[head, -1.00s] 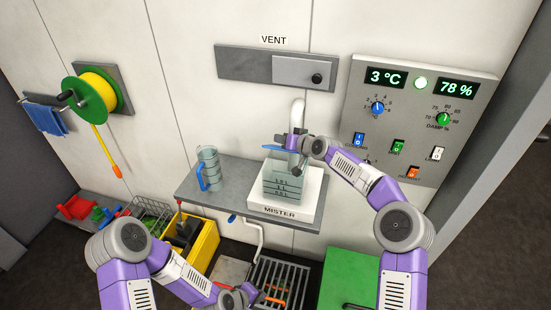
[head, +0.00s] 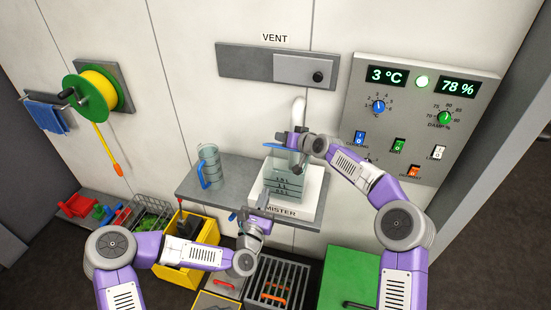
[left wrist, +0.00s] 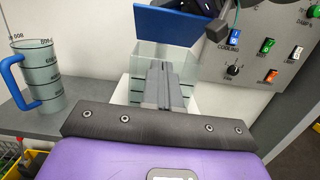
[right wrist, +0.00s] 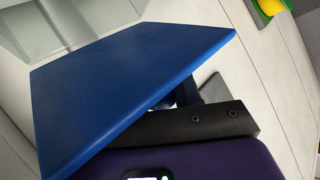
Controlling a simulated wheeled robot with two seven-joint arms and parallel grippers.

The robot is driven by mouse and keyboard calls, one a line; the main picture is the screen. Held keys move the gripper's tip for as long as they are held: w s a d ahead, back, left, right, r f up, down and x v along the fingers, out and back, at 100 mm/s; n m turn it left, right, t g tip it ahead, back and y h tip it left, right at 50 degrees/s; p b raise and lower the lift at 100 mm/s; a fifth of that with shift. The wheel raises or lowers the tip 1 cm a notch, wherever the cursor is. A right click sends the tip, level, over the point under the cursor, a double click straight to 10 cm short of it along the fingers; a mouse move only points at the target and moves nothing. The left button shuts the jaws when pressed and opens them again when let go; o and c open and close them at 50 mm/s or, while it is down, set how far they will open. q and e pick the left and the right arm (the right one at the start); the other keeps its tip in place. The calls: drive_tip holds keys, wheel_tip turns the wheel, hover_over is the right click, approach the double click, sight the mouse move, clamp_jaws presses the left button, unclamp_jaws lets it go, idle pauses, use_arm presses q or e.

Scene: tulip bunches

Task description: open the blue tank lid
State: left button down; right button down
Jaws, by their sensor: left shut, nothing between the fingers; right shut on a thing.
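The clear tank (head: 281,185) with level marks stands on the white MISTER base (head: 313,203). Its blue lid (head: 274,147) is at the tank's top. In the left wrist view the lid (left wrist: 170,25) stands raised and tilted above the tank's rim; in the right wrist view it (right wrist: 125,90) fills the middle. My right gripper (head: 299,148) is shut on the lid; its fingertips are mostly hidden. My left gripper (head: 264,197) is shut and empty, low in front of the tank. Its closed fingers (left wrist: 163,85) overlap the tank in the left wrist view.
A measuring jug (head: 208,166) with a blue handle stands left of the tank on the grey shelf (head: 233,172). A control panel (head: 420,120) is on the wall at right. Below are a yellow bin (head: 190,250), a grate (head: 290,280) and a green box (head: 350,275).

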drive_tip(key=shift+r, duration=0.2)
use_arm(q)
drive_tip(key=r+x, duration=0.3)
drive_tip(key=x, duration=1)
drive_tip(key=shift+s, duration=0.25)
drive_tip(key=shift+a+r, duration=0.15)
